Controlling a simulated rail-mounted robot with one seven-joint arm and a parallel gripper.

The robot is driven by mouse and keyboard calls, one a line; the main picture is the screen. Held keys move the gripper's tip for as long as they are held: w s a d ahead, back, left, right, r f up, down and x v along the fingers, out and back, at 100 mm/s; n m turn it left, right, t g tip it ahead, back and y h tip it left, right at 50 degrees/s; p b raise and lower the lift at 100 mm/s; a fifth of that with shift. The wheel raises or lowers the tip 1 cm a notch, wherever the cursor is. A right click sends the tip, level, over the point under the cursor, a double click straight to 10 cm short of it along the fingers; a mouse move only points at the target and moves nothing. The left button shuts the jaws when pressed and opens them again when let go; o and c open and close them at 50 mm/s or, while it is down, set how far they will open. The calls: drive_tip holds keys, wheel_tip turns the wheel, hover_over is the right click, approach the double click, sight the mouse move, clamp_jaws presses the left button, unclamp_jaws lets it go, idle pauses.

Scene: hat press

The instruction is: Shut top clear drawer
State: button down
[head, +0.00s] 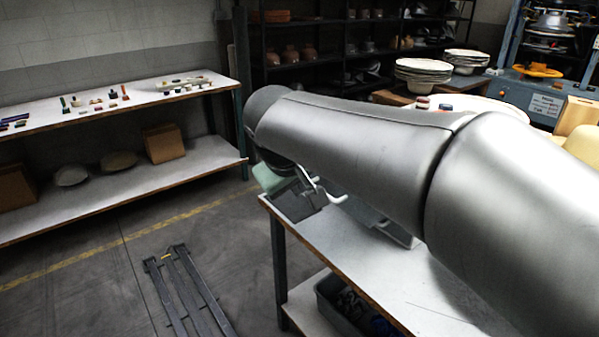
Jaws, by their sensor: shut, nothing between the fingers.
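My arm reaches across the head view from the right, and its wrist bends down over the corner of the work table (385,277). My gripper (318,194) shows only in part below the wrist, small and dark, and looks shut and empty. A pale green, see-through piece (267,178) shows beside the wrist at the table's far left corner; it may be part of the clear drawer. A dark box-like part (296,203) is next to it. My arm hides most of this spot, so how far the drawer is open, and whether my gripper touches it, cannot be told.
A grey bin (340,307) sits on the table's lower shelf. A two-level bench (120,107) with small items stands at the left wall. A dark metal frame (187,290) lies on the floor. Stacked pale hats or dishes (423,72) stand behind my arm. Floor between bench and table is mostly free.

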drive_tip(key=w+d+f, duration=0.3)
drive_tip(key=w+f, duration=0.1)
drive_tip(key=shift+w+d, duration=0.2)
drive_tip(key=shift+w, duration=0.1)
drive_tip(key=shift+w, duration=0.1)
